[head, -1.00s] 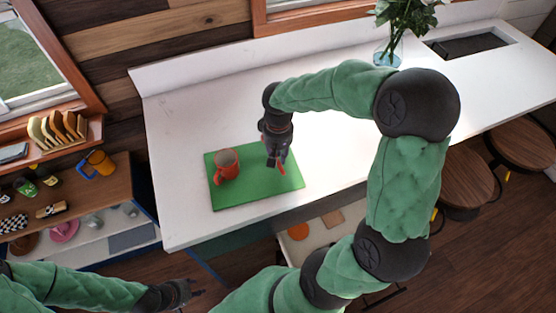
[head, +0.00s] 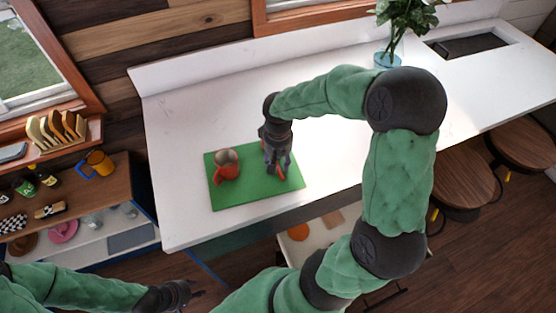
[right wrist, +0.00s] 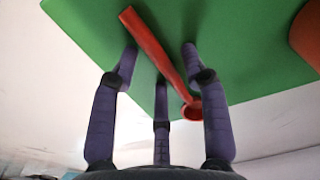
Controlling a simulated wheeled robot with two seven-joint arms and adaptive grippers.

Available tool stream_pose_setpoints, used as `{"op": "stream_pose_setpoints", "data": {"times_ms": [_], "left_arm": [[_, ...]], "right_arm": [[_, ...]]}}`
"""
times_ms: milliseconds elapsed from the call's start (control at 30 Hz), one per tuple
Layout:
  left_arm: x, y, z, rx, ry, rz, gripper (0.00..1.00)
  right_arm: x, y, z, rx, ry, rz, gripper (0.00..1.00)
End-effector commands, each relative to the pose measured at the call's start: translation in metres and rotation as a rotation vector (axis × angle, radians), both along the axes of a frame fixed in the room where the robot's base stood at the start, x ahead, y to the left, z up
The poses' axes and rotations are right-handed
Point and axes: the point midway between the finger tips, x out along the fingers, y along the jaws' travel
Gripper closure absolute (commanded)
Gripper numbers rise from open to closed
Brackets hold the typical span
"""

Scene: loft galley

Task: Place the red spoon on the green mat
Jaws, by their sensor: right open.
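The red spoon (right wrist: 158,52) lies across the green mat (right wrist: 235,50) in the right wrist view, its round bowl close to the mat's edge. A small part of the spoon (head: 283,175) shows in the head view below my right gripper (head: 276,168). The green mat (head: 240,194) lies flat on the white counter. My right gripper (right wrist: 160,75) is open, its dark fingers spread around the spoon and apart from it. Whether the spoon rests fully on the mat is hard to tell. My left gripper (head: 192,292) is low at the left, away from the counter; its finger opening is unclear.
A red mug (head: 227,168) stands on the mat's left part, close to my right gripper. Wooden shelves (head: 75,205) with a yellow mug stand at the left. The counter right of the mat is clear.

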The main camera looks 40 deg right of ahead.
Motion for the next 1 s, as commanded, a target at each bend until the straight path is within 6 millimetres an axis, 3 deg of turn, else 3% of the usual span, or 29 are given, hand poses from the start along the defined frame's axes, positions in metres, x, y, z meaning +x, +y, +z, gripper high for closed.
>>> {"op": "stream_pose_setpoints", "data": {"times_ms": [167, 267, 700, 1000], "left_arm": [[0.0, 0.0, 0.004, 0.0, 0.0, 0.0, 0.6], [0.0, 0.0, 0.006, 0.0, 0.0, 0.0, 0.6], [0.0, 0.0, 0.016, 0.0, 0.0, 0.0, 0.6], [0.0, 0.0, 0.018, 0.0, 0.0, 0.0, 0.6]], "right_arm": [[0.0, 0.0, 0.007, 0.0, -0.001, 0.0, 0.54], [0.001, 0.0, 0.02, -0.001, -0.005, 0.0, 0.54], [0.001, 0.0, 0.103, 0.0, -0.003, 0.001, 0.54], [0.0, -0.001, 0.123, 0.0, 0.0, 0.0, 0.54]]}}
